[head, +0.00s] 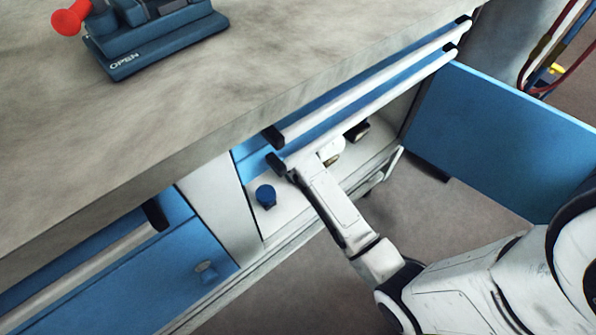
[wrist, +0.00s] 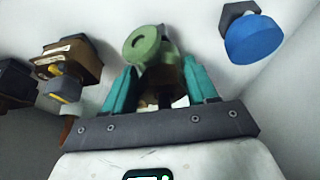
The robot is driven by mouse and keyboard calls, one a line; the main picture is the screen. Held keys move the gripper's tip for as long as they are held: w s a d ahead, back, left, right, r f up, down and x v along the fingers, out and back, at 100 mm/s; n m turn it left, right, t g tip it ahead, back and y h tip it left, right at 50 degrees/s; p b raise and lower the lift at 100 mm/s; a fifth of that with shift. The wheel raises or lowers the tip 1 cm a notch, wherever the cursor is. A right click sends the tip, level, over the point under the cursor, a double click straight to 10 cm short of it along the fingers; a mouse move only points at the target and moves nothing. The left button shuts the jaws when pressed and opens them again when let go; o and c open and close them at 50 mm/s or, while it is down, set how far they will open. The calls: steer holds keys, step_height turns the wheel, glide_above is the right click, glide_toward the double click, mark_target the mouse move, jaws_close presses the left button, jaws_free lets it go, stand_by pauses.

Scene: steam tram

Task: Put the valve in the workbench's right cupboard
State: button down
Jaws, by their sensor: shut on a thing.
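The valve (wrist: 142,45) shows in the wrist view as a green rounded piece with a darker brownish body, between the teal fingers of my gripper (wrist: 160,78). The gripper is shut on it. The workbench's right cupboard (head: 253,222) is open, with a white inside, and its blue door (head: 500,140) is swung out to the right. My arm reaches into this cupboard below the drawer handles. In the head view the valve cannot be made out clearly, and the fingers are mostly hidden behind the bench front and my arm.
A blue-capped thing (head: 266,196) stands in the cupboard near its left wall; it also shows in the wrist view (wrist: 252,38). Brown and dark things (wrist: 68,62) are on the other side. A blue vise (head: 150,35) is on the benchtop. The left cupboard door (head: 160,285) is shut.

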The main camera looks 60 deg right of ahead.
steer(key=shift+f+b, duration=0.45)
steer(key=shift+f, duration=0.25)
steer(key=shift+f, duration=0.1)
steer(key=shift+c, duration=1.6)
jaws_free()
steer(key=shift+s+r+p, duration=0.1)
steer(key=shift+r+p, duration=0.3)
steer(key=shift+r, duration=0.05)
steer(key=s+a+p, duration=0.3)
steer(key=s+p, duration=0.2)
steer(key=s, duration=0.7)
steer(key=s+a+r+n+g, duration=0.2)
steer(key=s+a+r, duration=0.4)
steer(key=a+r, duration=0.4)
steer(key=shift+s+r+n+g+y, duration=0.2)
steer(key=shift+s+n+g+y, duration=0.15)
steer(key=shift+g, duration=0.25)
